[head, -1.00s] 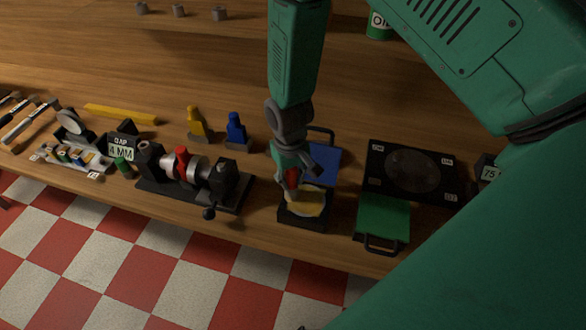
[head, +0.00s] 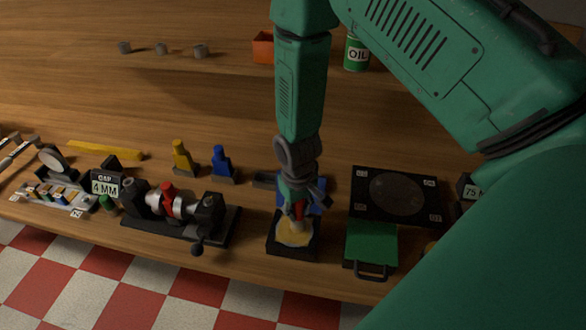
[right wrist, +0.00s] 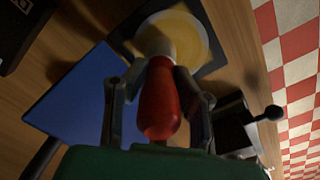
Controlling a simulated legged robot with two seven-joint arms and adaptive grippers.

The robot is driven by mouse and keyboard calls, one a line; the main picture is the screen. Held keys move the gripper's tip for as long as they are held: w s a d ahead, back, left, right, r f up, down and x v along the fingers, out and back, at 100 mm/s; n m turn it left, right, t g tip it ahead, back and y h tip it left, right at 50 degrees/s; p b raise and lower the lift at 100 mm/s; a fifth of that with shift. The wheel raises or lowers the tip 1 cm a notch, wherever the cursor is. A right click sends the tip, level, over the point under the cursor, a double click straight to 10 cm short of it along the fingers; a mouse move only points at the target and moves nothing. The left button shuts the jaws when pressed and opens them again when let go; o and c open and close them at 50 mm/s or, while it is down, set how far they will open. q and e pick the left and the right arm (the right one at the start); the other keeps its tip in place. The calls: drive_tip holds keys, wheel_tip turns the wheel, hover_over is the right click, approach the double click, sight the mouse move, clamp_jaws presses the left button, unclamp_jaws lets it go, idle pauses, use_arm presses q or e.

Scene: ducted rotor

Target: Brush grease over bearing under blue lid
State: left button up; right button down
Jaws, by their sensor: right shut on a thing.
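A square black housing (head: 292,246) sits near the bench's front edge, with yellow material (head: 295,233) inside. Its blue lid (head: 315,197) lies open on the far side, partly hidden by my gripper; it also shows in the right wrist view (right wrist: 78,98). My right gripper (head: 298,200) is above the housing, shut on the red handle (right wrist: 159,102) of a brush. The brush points down, its pale head (right wrist: 157,45) over the yellow surface (right wrist: 180,38) and seemingly touching it. The bearing itself cannot be made out. My left gripper is out of view.
A green lid (head: 371,243) and a black plate with a round disc (head: 397,194) lie to the right. A black fixture with a red part (head: 172,201) and a crank stands left. Blue (head: 221,163) and yellow (head: 183,157) bottle-shaped pieces stand behind it.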

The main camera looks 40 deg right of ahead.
drive_tip(key=shift+s+d, duration=0.3)
drive_tip(key=shift+s, duration=0.2)
drive_tip(key=shift+s+d, duration=0.3)
drive_tip(key=shift+s, duration=0.2)
drive_tip(key=shift+s+d, duration=0.35)
drive_tip(key=shift+d, duration=0.1)
drive_tip(key=shift+w+a, duration=1.35)
drive_tip(key=shift+w, duration=0.25)
drive_tip(key=shift+w+a, duration=1.35)
drive_tip(key=shift+w, duration=0.25)
drive_tip(key=shift+r, duration=2.95)
drive_tip(key=shift+r, duration=1.55)
